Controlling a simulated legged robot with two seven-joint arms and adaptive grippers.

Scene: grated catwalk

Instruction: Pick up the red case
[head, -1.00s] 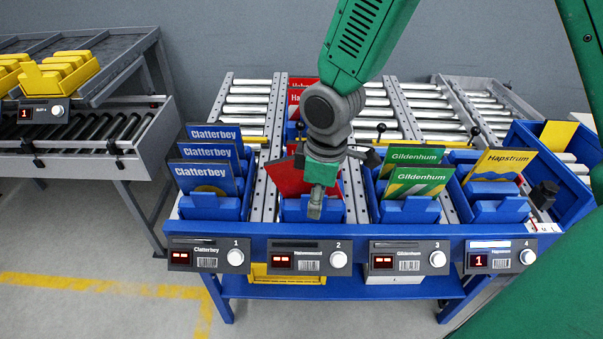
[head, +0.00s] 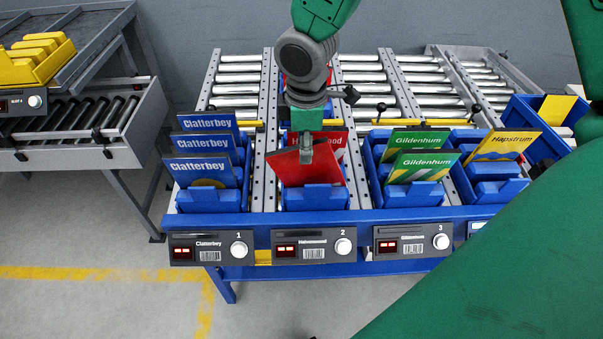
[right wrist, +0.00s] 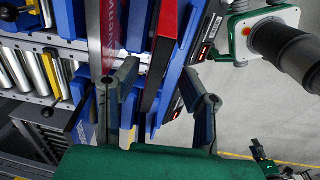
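The front red case (head: 318,175) leans tilted in the blue bin (head: 315,197) of lane 2. A second red case with white lettering (head: 334,141) stands behind it, partly hidden. My right gripper (head: 306,148) comes down from above at the front case's top edge. In the right wrist view its two fingers (right wrist: 162,108) are apart, with the front red case (right wrist: 167,22) between them; the lettered red case (right wrist: 108,38) lies outside the left finger. I cannot tell whether a finger touches the case.
Blue Clatterbey cases (head: 200,169) stand in the lane to the left, green Gildenhum cases (head: 421,168) to the right, then a yellow Hapstrum case (head: 503,146). Label panels with knobs (head: 313,246) line the front rail. Rollers (head: 362,75) lie behind.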

